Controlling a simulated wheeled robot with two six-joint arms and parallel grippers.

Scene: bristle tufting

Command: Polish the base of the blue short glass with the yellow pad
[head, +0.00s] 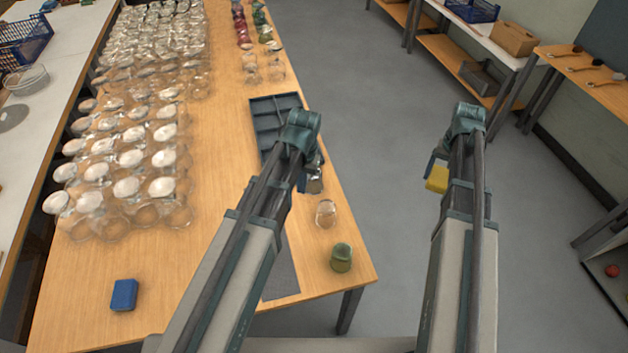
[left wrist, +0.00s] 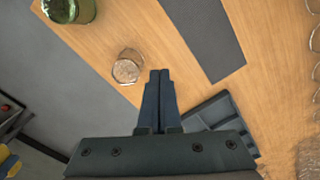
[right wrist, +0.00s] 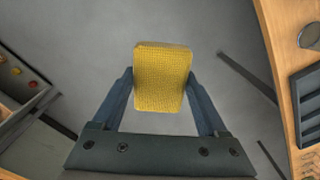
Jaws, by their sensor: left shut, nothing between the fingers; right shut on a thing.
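The yellow pad (head: 437,178) is held in my right gripper (head: 434,168), out over the floor to the right of the table. In the right wrist view the pad (right wrist: 162,77) sits between both fingers. My left gripper (head: 303,184) is shut and empty above the table, near the tray. In the left wrist view its closed fingertips (left wrist: 160,73) point beside a clear glass (left wrist: 127,68). A small greyish glassy shape (head: 315,184) shows beside the left gripper, partly hidden, its colour unclear. I cannot make out the blue short glass for certain.
A green glass (head: 341,257) stands near the table's front right corner. A blue pad (head: 124,295) lies front left. A dark tray (head: 262,126) and a grey mat (head: 282,277) are on the table. Many clear glasses (head: 127,187) fill the left side; coloured ones stand at the back.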

